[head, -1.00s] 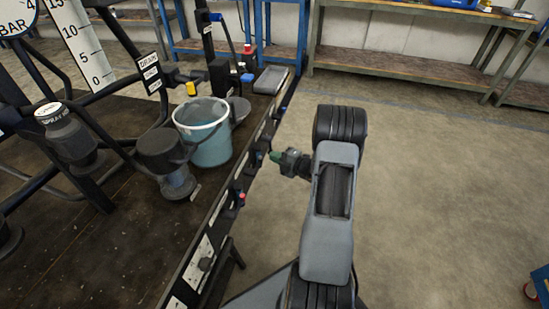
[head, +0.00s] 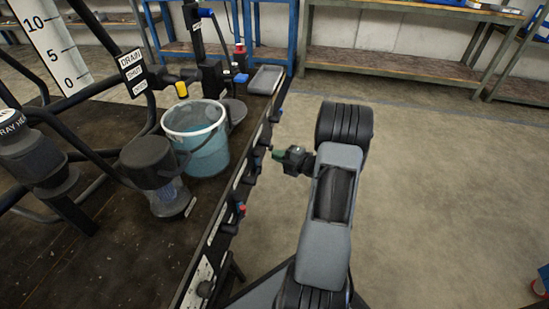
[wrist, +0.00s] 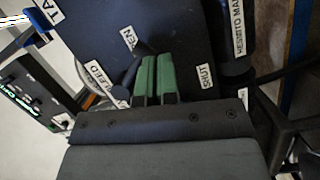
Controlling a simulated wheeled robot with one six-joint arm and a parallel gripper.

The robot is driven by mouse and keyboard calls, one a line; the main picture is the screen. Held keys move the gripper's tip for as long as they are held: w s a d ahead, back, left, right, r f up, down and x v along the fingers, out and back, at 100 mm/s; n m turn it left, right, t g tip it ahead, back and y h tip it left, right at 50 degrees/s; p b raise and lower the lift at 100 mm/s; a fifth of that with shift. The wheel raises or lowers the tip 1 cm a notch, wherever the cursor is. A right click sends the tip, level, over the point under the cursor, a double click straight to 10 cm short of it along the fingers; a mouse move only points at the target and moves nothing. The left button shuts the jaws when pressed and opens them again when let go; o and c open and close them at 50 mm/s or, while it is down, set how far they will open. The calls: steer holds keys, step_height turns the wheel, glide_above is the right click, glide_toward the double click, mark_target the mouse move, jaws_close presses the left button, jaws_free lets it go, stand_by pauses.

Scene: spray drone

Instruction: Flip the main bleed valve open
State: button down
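My gripper (wrist: 156,78) has two green fingers side by side, pressed together with only a thin dark line between them. In the head view the gripper (head: 278,155) points left at the front edge of the bench. In the wrist view a dark lever (wrist: 127,80) lies just left of the fingers, beside a label ending "LEED". It looks like the main bleed valve's handle; its pivot is partly hidden. The dark panel (wrist: 185,50) behind bears a label ending "EN" above the fingers and a "SHUT" label (wrist: 205,76) to the right. I cannot tell whether the fingers touch the lever.
A bucket of bluish liquid (head: 212,155), a dark-capped container (head: 150,158) and a grey tray (head: 265,80) stand on the bench (head: 100,255). Black tubes rise at the left. Shelves (head: 390,60) stand at the back.

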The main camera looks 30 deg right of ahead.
steer(key=shift+w+d+r+n+t+b, duration=0.5)
steer(key=shift+w+d+r+n+b, duration=0.95)
steer(key=shift+b, duration=0.9)
steer(key=shift+r, duration=0.15)
steer(key=s+d+f+p, duration=0.3)
steer(key=s+d+f, duration=0.2)
steer(key=s, duration=0.5)
steer(key=shift+s+d+f, duration=0.2)
steer(key=shift+d+f, duration=0.15)
steer(key=shift+f, duration=0.05)
